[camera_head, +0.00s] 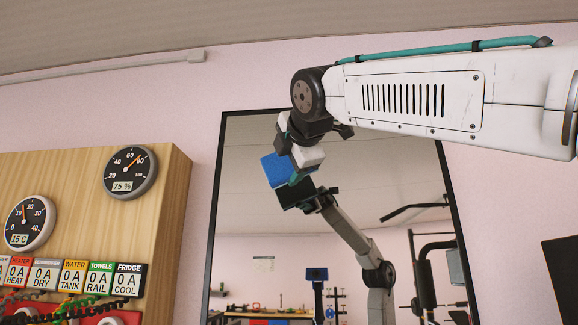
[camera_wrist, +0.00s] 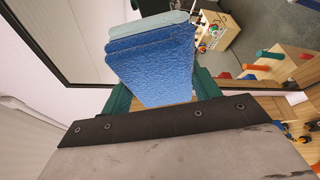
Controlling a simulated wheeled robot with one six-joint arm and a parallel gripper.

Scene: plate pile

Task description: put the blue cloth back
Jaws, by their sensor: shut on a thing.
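My gripper (camera_head: 293,172) is raised in front of a tall dark-framed mirror and is shut on the blue cloth (camera_head: 273,168). In the wrist view the cloth (camera_wrist: 152,68) is a folded, textured blue slab between the green fingers of my gripper (camera_wrist: 160,95). It sticks out beyond the fingers. A pale teal edge shows at its far end; I cannot tell whether it is part of the cloth. In the head view the gripper's reflection overlaps the cloth's lower right side, so the fingers are hard to make out.
The mirror (camera_head: 330,215) stands close behind my gripper and reflects my arm and the room. At left is a wooden panel (camera_head: 165,215) with dials (camera_head: 130,171) and labelled tags (camera_head: 75,275). In the wrist view, wooden units with coloured pegs (camera_wrist: 270,55) lie at the right.

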